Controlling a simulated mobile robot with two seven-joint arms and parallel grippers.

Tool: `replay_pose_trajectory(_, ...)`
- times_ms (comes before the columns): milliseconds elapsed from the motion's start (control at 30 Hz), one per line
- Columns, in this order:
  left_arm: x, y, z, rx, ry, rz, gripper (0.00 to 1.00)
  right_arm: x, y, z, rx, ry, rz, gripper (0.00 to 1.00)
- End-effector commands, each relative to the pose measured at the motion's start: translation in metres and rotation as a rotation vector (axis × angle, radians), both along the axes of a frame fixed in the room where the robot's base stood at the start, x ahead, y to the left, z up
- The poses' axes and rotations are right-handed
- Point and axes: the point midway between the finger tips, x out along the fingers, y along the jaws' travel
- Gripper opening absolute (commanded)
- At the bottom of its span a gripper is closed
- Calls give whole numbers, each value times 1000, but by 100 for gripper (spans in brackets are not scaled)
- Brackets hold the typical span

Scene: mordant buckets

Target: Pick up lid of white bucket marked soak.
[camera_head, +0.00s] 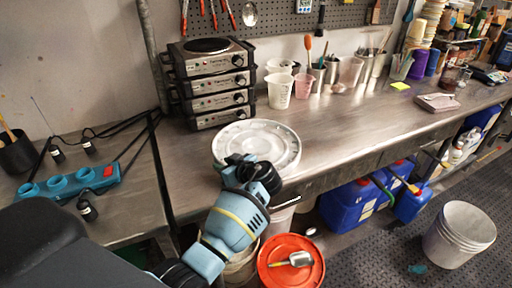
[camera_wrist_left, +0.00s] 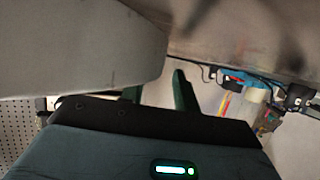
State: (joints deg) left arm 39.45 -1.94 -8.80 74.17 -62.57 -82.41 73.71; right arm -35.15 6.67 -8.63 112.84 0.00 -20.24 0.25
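A round white lid (camera_head: 284,145) shows in the head view at the front edge of the metal bench, just beyond my left gripper (camera_head: 257,172). The gripper overlaps its near rim, and I cannot tell whether they touch. In the left wrist view a large pale, curved shape (camera_wrist_left: 80,45), apparently the lid, covers the upper left and partly hides one finger. The two dark green fingers of my left gripper (camera_wrist_left: 160,93) stand apart with a light gap between them. Pale buckets (camera_head: 279,220) stand below the bench edge, partly hidden by my arm. No "soak" mark is readable. My right gripper is not in view.
A stack of hot plates (camera_head: 212,85) stands behind the lid, with cups (camera_head: 280,90) to its right. A blue power strip (camera_head: 70,183) lies on the left table. Below are a red lid (camera_head: 275,272) with a scoop, blue canisters (camera_head: 347,207) and a white bucket (camera_head: 458,238).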

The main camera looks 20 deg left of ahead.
Motion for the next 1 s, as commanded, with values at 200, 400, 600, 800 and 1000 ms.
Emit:
replay_pose_trajectory(200, 0, 0, 0, -1, -1, -1, 28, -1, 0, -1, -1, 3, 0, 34)
replay_pose_trajectory(400, 0, 0, 0, 0, 0, -1, 2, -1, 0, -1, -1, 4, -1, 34)
replay_pose_trajectory(600, 0, 0, 1, 0, -3, 0, 0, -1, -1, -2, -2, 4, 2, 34)
replay_pose_trajectory(800, 0, 0, 1, 0, -3, 0, 0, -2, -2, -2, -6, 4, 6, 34)
replay_pose_trajectory(1000, 1, 2, 3, 0, -3, -1, 0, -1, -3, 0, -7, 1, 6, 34)
